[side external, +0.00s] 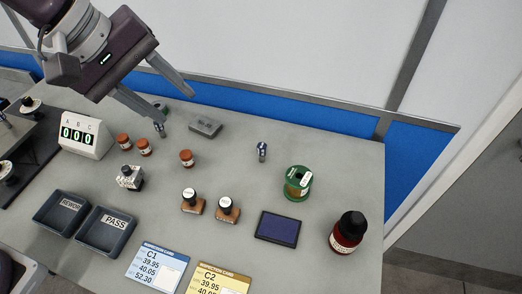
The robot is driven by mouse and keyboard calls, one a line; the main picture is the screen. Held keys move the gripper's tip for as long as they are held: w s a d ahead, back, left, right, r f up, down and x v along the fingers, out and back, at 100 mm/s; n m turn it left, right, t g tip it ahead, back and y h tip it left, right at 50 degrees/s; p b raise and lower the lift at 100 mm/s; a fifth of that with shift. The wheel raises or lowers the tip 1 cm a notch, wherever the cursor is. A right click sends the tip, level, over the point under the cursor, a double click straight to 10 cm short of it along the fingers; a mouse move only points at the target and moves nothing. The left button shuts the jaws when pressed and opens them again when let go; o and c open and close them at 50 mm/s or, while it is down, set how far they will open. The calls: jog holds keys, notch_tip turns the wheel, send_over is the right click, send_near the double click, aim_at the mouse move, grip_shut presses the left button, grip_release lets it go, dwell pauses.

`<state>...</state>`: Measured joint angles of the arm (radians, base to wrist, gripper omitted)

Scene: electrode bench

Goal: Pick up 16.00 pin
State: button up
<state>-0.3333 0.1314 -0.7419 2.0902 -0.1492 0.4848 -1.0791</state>
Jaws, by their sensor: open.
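My gripper (175,106) is open at the upper left, its two fingers pointing down and right over the back of the bench. A small dark metallic pin-like piece (161,130) stands just below the nearer fingertip; contact between them cannot be told. A similar small piece (262,151) stands alone right of centre, well away from my gripper. A grey flat block (205,128) lies right of the fingers. No marking reading 16.00 is legible, so I cannot tell which piece is the 16.00 pin.
Brown jars (186,158), a counter display (85,137) and a dark green item (161,108) are near my gripper. REWORK (43,228) and PASS (88,246) trays, stamps (228,208), an ink pad (277,227), a green spool (298,183) and a bottle (347,233) stand farther forward.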

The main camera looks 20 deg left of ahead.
jog(key=w+d+n+h, duration=0.4)
jog(key=w+d+n, duration=0.1)
jog(key=d+n, duration=0.15)
notch_tip(320, 180, up, 8)
jog(key=f+n+t+h, duration=0.15)
jog(key=n+h, duration=0.25)
jog(key=n, duration=0.4)
send_over(258, 148)
jog(key=a, duration=0.3)
jog(key=r, duration=0.1)
jog(key=shift+t, duration=0.25)
jog(key=f, duration=1.9)
jog(key=s+f, duration=0.1)
jog(key=f, duration=0.8)
jog(key=shift+d+f, duration=0.25)
jog(key=shift+d, duration=0.15)
jog(key=x, duration=0.6)
jog(key=shift+w+f, duration=0.15)
jog(key=shift+f, duration=0.1)
jog(key=shift+w+d+f, duration=0.1)
jog(key=shift+d, duration=0.15)
grip_shut()
